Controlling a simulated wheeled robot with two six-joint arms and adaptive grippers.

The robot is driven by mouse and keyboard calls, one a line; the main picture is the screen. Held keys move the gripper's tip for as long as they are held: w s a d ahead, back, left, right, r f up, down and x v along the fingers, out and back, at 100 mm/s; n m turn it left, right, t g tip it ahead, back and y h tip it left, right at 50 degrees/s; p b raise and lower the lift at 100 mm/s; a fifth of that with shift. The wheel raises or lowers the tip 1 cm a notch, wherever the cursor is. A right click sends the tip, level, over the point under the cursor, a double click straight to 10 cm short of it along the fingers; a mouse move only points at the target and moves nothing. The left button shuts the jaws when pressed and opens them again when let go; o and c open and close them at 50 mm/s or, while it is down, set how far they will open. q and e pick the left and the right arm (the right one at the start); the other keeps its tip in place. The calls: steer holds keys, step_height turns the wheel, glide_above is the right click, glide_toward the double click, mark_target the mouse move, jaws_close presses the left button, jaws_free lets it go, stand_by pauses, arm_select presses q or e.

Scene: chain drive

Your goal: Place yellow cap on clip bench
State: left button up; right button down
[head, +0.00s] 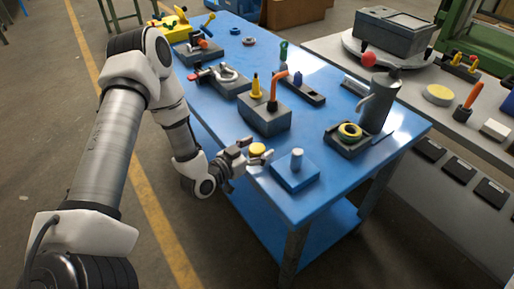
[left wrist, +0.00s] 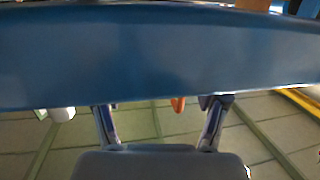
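A round yellow cap (head: 257,149) is at the near left edge of the blue table in the head view. My left gripper (head: 257,152) is at that edge with its fingers on either side of the cap; I cannot tell whether they touch it. In the left wrist view the fingers (left wrist: 160,110) stand wide apart, and the cap does not show. A blue block with a grey upright peg (head: 296,160) sits just right of the gripper; I cannot tell whether it is the clip bench. My right gripper is not in view.
A dark grey block (head: 264,118) with a yellow cone and orange hooked handle stands behind the gripper. A dark holder (head: 347,143) with a yellow ring and a grey cylinder (head: 379,104) stand to the right. The table's front right corner is clear.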

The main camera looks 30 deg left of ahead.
arm_select(q)
steer(key=shift+r, duration=0.25)
steer(key=p+v, duration=0.2)
steer(key=v, duration=1)
steer(key=s+d+f+g, duration=0.4)
steer(key=d+f+g, duration=0.3)
steer(key=f, duration=0.4)
steer(key=s+d+f+n+g+y, duration=0.1)
steer(key=s+f+g, duration=0.3)
steer(key=s, duration=0.3)
steer(key=s+d+f+n+g+y, duration=0.1)
steer(key=s+d+f+g+y, duration=0.1)
steer(key=s+f+g, duration=0.2)
steer(key=s, duration=0.3)
steer(key=shift+s+f+n+g, duration=0.25)
steer(key=shift+n+g, duration=0.05)
steer(key=shift+g, duration=0.1)
steer(key=shift+w+d, duration=0.1)
steer(key=shift+d, duration=0.05)
